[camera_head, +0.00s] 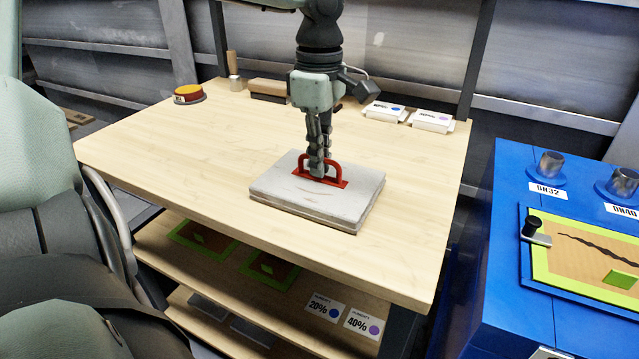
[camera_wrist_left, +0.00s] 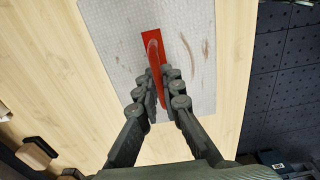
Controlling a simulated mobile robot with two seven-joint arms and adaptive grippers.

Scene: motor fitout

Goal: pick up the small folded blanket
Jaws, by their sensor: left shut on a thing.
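The small folded blanket (camera_head: 290,199) is a flat, pale grey square slab with a few brownish marks, lying on the wooden table. A red handle on a red plate (camera_head: 334,183) is fixed on its top. The blanket also shows in the left wrist view (camera_wrist_left: 112,45), with the red handle (camera_wrist_left: 154,55) over it. My left gripper (camera_head: 317,170) points straight down from above, and its fingers are shut on the red handle. In the wrist view the fingers (camera_wrist_left: 163,105) stand on both sides of the handle. My right gripper does not show.
The wooden table (camera_head: 180,150) has free room left of the blanket. A red and yellow button (camera_head: 188,94), a wooden block (camera_head: 269,88) and white labelled packs (camera_head: 431,121) stand along the back. A blue cabinet (camera_head: 482,270) stands to the right; a shelf with labelled cards (camera_head: 325,305) is below.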

